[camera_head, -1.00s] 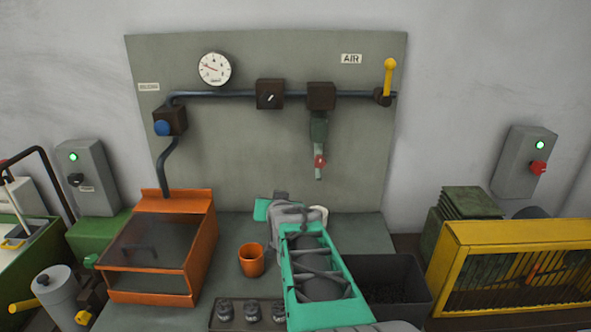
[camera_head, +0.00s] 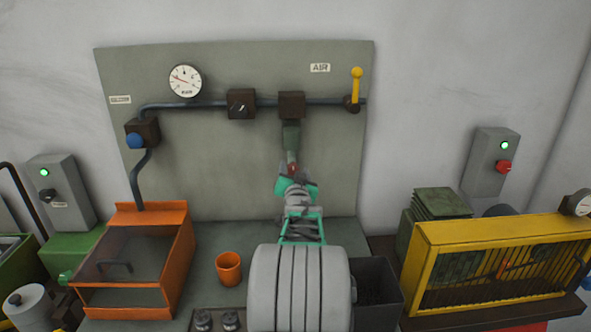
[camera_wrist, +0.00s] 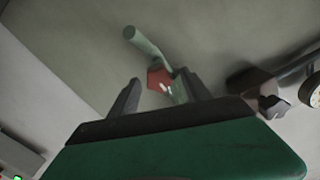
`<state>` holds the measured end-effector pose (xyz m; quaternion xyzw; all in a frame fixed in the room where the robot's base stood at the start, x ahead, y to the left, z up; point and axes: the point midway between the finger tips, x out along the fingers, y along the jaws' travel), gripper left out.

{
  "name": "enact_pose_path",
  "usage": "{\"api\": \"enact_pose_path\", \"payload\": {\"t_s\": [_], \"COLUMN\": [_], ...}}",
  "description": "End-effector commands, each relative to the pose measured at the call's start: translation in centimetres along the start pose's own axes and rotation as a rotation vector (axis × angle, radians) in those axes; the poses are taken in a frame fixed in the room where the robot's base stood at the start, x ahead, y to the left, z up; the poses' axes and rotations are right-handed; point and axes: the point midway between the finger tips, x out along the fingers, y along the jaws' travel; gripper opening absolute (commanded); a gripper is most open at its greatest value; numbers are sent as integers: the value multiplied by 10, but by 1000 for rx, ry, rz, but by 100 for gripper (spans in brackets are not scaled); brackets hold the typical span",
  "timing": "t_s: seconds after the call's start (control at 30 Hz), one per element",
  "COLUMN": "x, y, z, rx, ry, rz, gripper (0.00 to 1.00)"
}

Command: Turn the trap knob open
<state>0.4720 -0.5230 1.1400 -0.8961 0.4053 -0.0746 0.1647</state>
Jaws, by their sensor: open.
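The trap knob (camera_head: 293,168) is small and red with a white mark, on the lower part of the green trap (camera_head: 291,137) that hangs from a dark block on the air pipe. In the wrist view the knob (camera_wrist: 157,79) appears between my two dark fingers, with the trap's pale green tube (camera_wrist: 143,42) beyond it. My gripper (camera_head: 297,180) is open, just below and in front of the knob in the head view, and hides part of the trap's lower end. I cannot tell whether the fingers touch the knob.
The grey panel also carries a gauge (camera_head: 185,81), a dark switch box (camera_head: 241,104), a blue knob (camera_head: 136,141) and a yellow lever (camera_head: 356,86). An orange cup (camera_head: 229,268) and an orange hooded box (camera_head: 183,262) stand left of my arm; a dark bin (camera_head: 378,290) is right.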

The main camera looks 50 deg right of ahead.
Motion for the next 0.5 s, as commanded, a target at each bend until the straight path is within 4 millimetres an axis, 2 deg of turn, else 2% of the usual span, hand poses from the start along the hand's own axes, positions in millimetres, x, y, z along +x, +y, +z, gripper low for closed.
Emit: {"api": "enact_pose_path", "payload": {"t_s": [0.1, 0.5], "x": [0, 0], "y": [0, 0], "z": [0, 0], "rx": [0, 0], "ry": [0, 0], "rz": [0, 1], "gripper": [55, 22]}}
